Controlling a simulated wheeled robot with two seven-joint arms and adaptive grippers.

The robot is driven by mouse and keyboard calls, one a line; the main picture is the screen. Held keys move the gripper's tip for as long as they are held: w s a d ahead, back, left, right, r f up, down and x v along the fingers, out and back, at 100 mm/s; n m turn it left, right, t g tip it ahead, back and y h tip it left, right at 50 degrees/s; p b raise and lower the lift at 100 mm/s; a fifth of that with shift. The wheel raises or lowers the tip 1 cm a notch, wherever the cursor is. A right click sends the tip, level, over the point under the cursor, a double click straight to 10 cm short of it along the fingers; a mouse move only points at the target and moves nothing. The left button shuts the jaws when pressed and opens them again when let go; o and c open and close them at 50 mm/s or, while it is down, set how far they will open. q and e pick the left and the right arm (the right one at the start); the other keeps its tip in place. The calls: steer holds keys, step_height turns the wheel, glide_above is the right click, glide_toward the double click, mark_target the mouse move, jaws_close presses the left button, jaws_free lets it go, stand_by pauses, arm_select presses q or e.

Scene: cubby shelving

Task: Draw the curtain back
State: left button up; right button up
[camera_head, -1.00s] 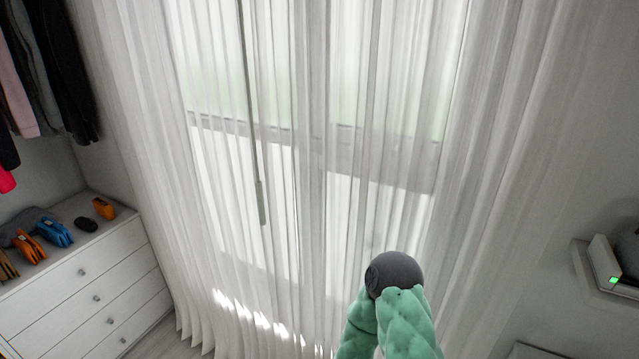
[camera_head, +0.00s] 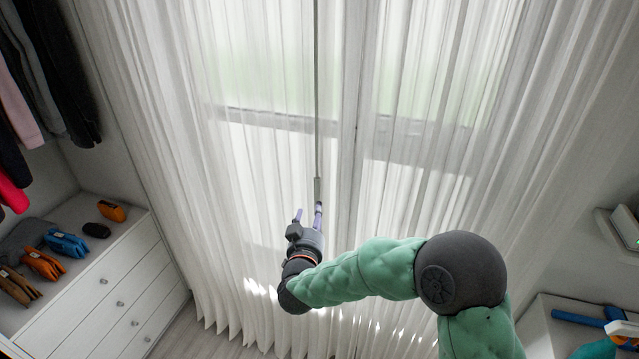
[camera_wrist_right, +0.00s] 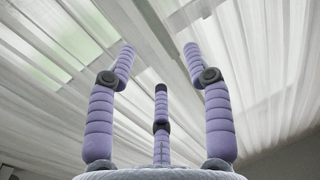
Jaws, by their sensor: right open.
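The sheer white curtain (camera_head: 270,160) hangs in folds across the whole window. A thin grey wand (camera_head: 317,90) hangs down in front of it, with a thicker grey handle (camera_head: 317,188) at its lower end. My right gripper (camera_head: 308,213) is open at the wand's handle, its purple fingers reaching up to the handle's bottom; I cannot tell whether they touch. In the right wrist view the three fingers (camera_wrist_right: 160,70) are spread, with curtain (camera_wrist_right: 260,60) behind them and nothing clearly between them. My left gripper is not in view.
A shelf (camera_head: 545,325) with a blue-handled item (camera_head: 580,318) is at the lower right. The space before the curtain is open.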

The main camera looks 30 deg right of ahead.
mark_target(318, 190)
steer(key=x, duration=0.3)
steer(key=r+b+x, duration=0.1)
steer(key=x, duration=0.6)
steer(key=shift+w+d+r, duration=0.1)
steer(key=shift+d+r, duration=0.05)
steer(key=shift+d, duration=0.3)
steer(key=shift+c, duration=0.3)
jaws_close()
